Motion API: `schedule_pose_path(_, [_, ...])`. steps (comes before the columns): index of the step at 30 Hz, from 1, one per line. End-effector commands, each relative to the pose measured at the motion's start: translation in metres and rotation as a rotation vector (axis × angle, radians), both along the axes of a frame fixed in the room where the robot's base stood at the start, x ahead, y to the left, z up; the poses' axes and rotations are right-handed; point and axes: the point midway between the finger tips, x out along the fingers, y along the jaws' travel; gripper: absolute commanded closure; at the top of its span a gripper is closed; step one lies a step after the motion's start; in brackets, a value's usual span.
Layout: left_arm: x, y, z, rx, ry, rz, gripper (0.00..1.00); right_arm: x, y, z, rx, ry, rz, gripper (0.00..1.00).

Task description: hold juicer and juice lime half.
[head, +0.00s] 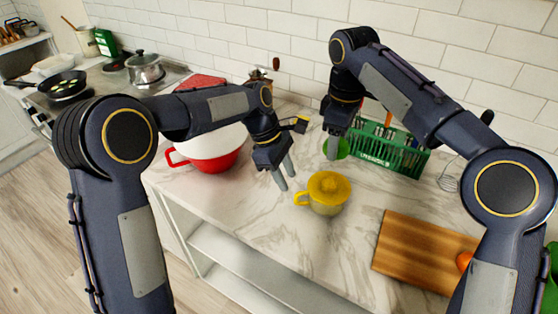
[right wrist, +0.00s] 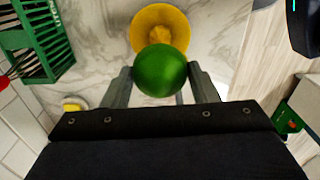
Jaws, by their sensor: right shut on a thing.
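The yellow juicer (head: 328,190) stands on the marble counter, its handle (head: 301,198) pointing left. It also shows in the right wrist view (right wrist: 175,18), beyond the lime. My left gripper (head: 284,179) is open and empty, pointing down just left of the handle, with its fingers apart. My right gripper (head: 335,148) is shut on the green lime half (head: 342,150), above and behind the juicer. In the right wrist view the rounded green side of the lime half (right wrist: 162,70) sits between the fingers of the right gripper (right wrist: 161,82). Its cut face is hidden.
A green crate (head: 405,158) stands behind the juicer to the right. A wooden cutting board (head: 415,250) lies at the right front with an orange fruit (head: 464,262) near its edge. A red-and-white bowl (head: 212,160) stands left. The counter in front of the juicer is clear.

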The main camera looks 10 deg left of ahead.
Motion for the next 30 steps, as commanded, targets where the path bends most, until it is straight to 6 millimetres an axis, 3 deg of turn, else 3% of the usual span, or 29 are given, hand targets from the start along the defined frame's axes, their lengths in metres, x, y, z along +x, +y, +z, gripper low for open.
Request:
schedule_pose_path(9, [-0.004,-0.02,-0.05,0.0,0.003,-0.001,0.64,0.0,0.0,0.0,0.0,0.0,0.0,0.69])
schedule_pose_path(23, [-0.005,-0.025,-0.063,0.0,-0.001,-0.001,0.64,0.0,0.0,0.0,0.0,0.0,0.0,0.69])
schedule_pose_path(30, [-0.005,-0.025,-0.062,0.0,-0.001,-0.001,0.91,0.0,0.0,0.0,0.0,0.0,0.0,0.69])
